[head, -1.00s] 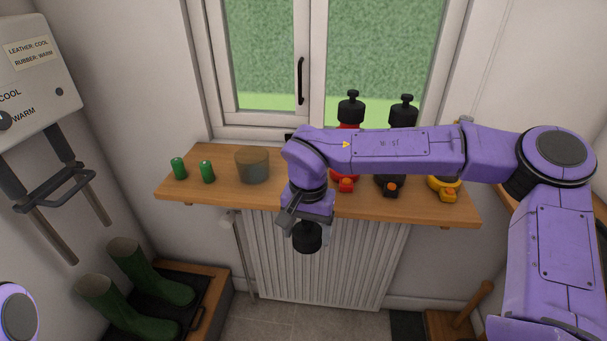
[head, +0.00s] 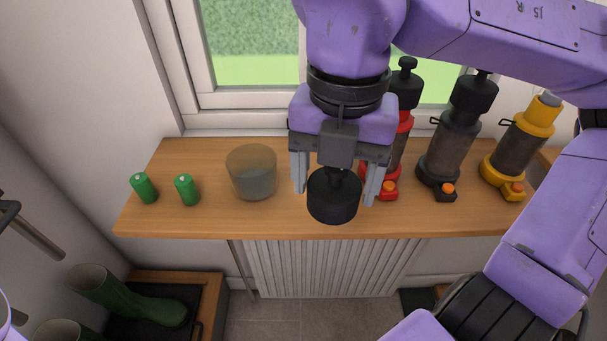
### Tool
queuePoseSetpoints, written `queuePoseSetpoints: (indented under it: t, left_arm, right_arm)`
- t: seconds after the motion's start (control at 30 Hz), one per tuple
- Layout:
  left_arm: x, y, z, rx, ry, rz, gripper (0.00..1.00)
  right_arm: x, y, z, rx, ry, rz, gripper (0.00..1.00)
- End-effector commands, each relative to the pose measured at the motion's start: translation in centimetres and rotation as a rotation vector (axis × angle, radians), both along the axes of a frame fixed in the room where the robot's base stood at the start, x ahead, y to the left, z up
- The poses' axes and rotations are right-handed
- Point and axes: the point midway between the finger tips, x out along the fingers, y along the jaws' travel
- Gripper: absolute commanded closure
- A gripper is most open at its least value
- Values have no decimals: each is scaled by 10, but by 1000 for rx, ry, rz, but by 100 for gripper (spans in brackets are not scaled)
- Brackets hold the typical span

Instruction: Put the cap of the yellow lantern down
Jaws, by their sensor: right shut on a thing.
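My right gripper (head: 335,187) is shut on a black cap (head: 333,200), the cap of the yellow lantern, with a finger on each side. The cap hangs upright over the front part of the wooden shelf; the gap below it is hard to judge. The yellow lantern (head: 516,143) stands at the shelf's right end, without a black cap; a pale grey piece shows at its top. My right arm covers part of the view near it. My left gripper is out of view.
A red lantern (head: 402,125), partly hidden by my gripper, and a black lantern (head: 455,140) stand capped on the shelf (head: 220,218). A smoky cup (head: 252,172) and two green batteries (head: 144,188) (head: 187,190) stand left. Bare wood lies along the front edge.

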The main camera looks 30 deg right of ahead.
Motion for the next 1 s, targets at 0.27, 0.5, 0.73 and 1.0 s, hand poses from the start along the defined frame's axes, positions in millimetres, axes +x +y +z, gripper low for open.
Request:
queuePoseSetpoints:
  t: [0.27, 0.5, 0.73, 1.0]
  left_arm:
    - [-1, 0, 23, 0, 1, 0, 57]
    - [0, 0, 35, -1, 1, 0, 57]
    - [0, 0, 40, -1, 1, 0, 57]
    - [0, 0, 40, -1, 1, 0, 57]
  right_arm:
    - [55, -27, -23, 1, 7, -32, 54]
    - [103, -52, -71, 1, 6, -29, 54]
    - [122, -62, -98, -1, 4, -29, 54]
    - [123, -62, -131, 0, 0, -29, 54]
